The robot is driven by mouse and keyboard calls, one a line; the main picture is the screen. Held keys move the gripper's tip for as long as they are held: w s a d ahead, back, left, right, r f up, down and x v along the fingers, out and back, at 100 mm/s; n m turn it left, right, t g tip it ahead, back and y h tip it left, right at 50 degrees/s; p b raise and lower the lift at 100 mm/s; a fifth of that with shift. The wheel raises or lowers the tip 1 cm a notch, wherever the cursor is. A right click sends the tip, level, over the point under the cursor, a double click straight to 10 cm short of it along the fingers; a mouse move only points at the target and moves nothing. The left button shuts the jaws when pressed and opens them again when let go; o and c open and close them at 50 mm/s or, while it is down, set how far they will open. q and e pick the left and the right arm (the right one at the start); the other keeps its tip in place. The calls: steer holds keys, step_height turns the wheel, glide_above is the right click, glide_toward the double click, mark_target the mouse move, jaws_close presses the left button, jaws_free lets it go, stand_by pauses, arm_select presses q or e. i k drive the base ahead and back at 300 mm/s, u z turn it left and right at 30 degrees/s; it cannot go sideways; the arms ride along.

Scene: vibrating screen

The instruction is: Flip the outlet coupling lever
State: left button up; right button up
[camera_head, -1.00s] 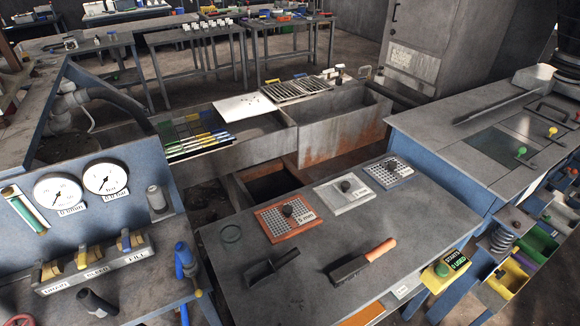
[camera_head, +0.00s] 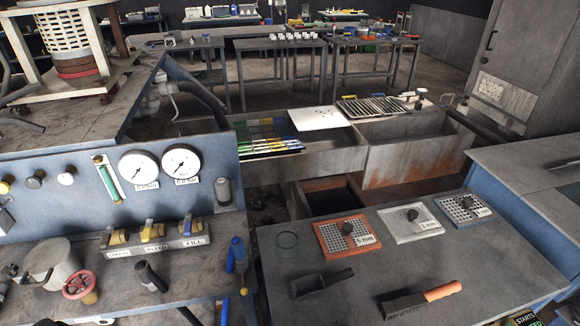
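I cannot tell for sure which part is the outlet coupling lever. A blue-handled fitting (camera_head: 237,254) stands upright at the right end of the left bench, with a small yellow ball below it. A short black handle (camera_head: 150,276) lies tilted on the same bench. A round sieve stack (camera_head: 76,50) stands at the upper left. Neither of my grippers shows.
A blue panel carries two round gauges (camera_head: 139,169). A red handwheel (camera_head: 79,285) and a grey cylinder (camera_head: 50,262) are at the lower left. The right bench (camera_head: 285,275) holds sieve plates, a scoop (camera_head: 322,284) and an orange-handled brush (camera_head: 420,298). A gap separates the benches.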

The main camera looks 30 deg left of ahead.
mark_target(244, 291)
steer(key=z, duration=0.9)
steer(key=k, duration=1.45)
steer(key=u, duration=1.25)
